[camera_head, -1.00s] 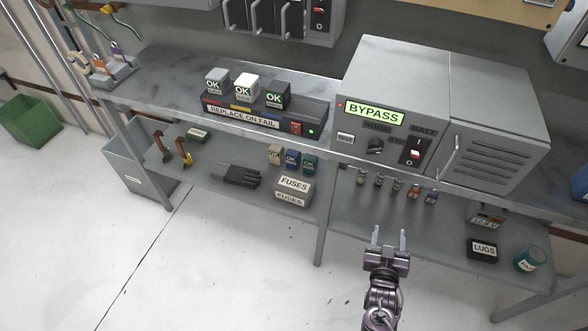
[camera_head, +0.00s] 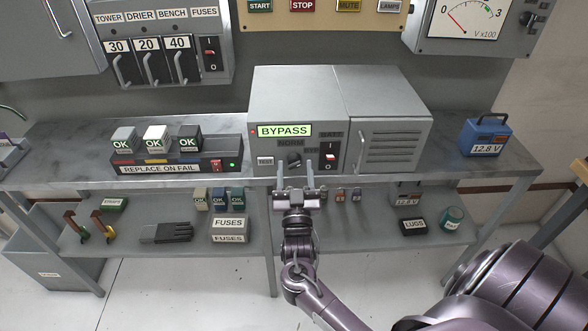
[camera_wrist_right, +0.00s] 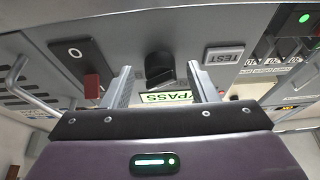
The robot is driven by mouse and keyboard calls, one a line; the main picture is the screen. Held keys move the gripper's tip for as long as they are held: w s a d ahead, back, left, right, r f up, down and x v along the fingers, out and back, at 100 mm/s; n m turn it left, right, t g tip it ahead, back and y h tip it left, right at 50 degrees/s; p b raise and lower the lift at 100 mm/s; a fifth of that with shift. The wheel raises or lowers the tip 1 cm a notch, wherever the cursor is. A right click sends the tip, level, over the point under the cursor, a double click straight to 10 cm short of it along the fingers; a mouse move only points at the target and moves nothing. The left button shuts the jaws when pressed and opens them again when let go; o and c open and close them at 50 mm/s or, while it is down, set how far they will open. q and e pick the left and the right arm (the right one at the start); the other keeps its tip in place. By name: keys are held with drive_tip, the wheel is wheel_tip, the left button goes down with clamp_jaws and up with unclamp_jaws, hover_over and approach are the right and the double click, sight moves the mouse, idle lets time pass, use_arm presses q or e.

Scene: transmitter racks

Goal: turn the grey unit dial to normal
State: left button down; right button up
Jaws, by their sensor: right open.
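The grey unit (camera_head: 300,105) stands on the bench with its lit display (camera_head: 285,131) reading BYPASS. Its black dial (camera_head: 294,159) sits below the display, with a NORM label above it and a partly hidden BYP label to its right. My right gripper (camera_head: 294,172) is open and empty, in front of the unit just below the dial in the head view. In the right wrist view the dial (camera_wrist_right: 159,64) shows between and beyond the two fingers (camera_wrist_right: 160,85), with no visible contact. My left gripper is not in view.
A TEST button (camera_head: 265,161) is left of the dial, and a red rocker switch (camera_head: 330,156) is close on its right. A REPLACE ON FAIL box (camera_head: 175,166) with OK blocks stands left. A blue battery (camera_head: 485,135) stands right. The lower shelf holds small parts.

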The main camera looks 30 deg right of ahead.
drive_tip(key=shift+w+d, duration=0.1)
drive_tip(key=shift+w, duration=0.05)
drive_tip(key=c, duration=1)
drive_tip(key=shift+o, duration=0.2)
drive_tip(key=shift+r+n+t+y+p, duration=0.15)
drive_tip(key=shift+n+y+p, duration=0.2)
drive_tip(key=shift+n+p, duration=0.3)
drive_tip(key=shift+r+n+t+y+p, duration=0.15)
drive_tip(key=shift+n+y+p, duration=0.3)
drive_tip(key=shift+n, duration=0.3)
drive_tip(key=n+y+p, duration=0.1)
drive_tip(key=n+p, duration=0.1)
drive_tip(key=n, duration=0.1)
drive_tip(key=n+y+p, duration=0.1)
drive_tip(key=n+p, duration=0.1)
drive_tip(key=n, duration=0.1)
drive_tip(key=n+y+p, duration=0.2)
drive_tip(key=shift+s+d+r+n+t+p, duration=0.15)
drive_tip(key=shift+s+d+n+t+p, duration=0.15)
drive_tip(key=shift+n, duration=0.1)
drive_tip(key=shift+n+g+y+p, duration=0.4)
drive_tip(key=shift+n+y+p, duration=0.5)
drive_tip(key=shift+n+p, duration=1.2)
drive_tip(key=shift+n, duration=0.3)
drive_tip(key=o, duration=1)
drive_tip(key=shift+c, duration=0.2)
